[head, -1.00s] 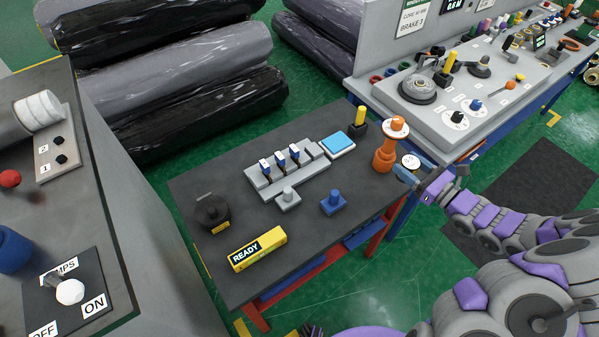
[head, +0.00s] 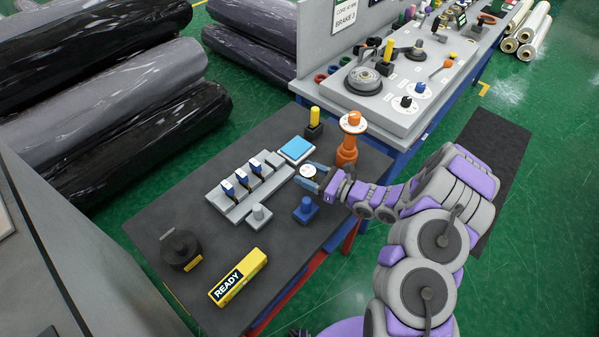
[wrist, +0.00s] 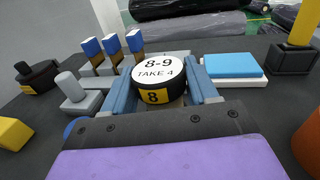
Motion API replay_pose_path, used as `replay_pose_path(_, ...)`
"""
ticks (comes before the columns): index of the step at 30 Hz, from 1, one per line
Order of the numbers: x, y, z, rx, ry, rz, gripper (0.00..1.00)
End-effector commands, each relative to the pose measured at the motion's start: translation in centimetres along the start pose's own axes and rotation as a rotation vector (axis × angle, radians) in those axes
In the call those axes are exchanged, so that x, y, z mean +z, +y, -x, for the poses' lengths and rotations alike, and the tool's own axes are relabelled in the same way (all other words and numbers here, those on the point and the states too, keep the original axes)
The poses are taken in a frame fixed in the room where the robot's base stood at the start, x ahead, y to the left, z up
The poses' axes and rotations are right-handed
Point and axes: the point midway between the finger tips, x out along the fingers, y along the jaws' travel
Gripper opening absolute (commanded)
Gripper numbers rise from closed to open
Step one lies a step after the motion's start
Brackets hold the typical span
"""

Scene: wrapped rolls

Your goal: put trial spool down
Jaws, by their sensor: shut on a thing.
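The trial spool is a short black cylinder with a white top reading "8-9 TAKE 4" and a yellow 8 label; it shows in the wrist view (wrist: 158,78) and in the head view (head: 308,171). My gripper (wrist: 163,88), with blue fingers on either side of the spool, is shut on it. In the head view my gripper (head: 312,178) is over the dark table (head: 150,213), near its right side. The spool looks upright; its underside is hidden and its height above the table is unclear.
Around the spool are a grey rack (head: 233,207) with blue-topped pegs, a blue pad (head: 297,149), an orange stand (head: 347,150), a blue peg block (head: 306,210) and a grey peg block (head: 259,216). A black spool (head: 180,250) and yellow READY block (head: 238,277) sit nearer, with bare tabletop around them.

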Motion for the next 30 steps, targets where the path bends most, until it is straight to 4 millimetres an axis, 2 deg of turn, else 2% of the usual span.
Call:
replay_pose_path(3, -0.4, -1.6, -1.6, 0.001, -0.003, 0.000, 0.20)
replay_pose_path(6, -0.4, -2.6, -2.2, -0.002, -0.007, -0.002, 0.20)
replay_pose_path(14, -0.6, -3.1, -4.3, -0.001, -0.002, 0.000, 0.20)
replay_pose_path(20, -3.8, -2.8, -4.7, -0.002, 0.003, -0.003, 0.20)
replay_pose_path(27, -3.9, -3.1, -4.1, -0.002, -0.005, -0.004, 0.20)
replay_pose_path(28, -3.9, -3.2, -4.0, -0.003, -0.006, -0.005, 0.60)
replay_pose_path(30, -3.9, -3.3, -3.9, -0.004, -0.007, -0.005, 0.67)
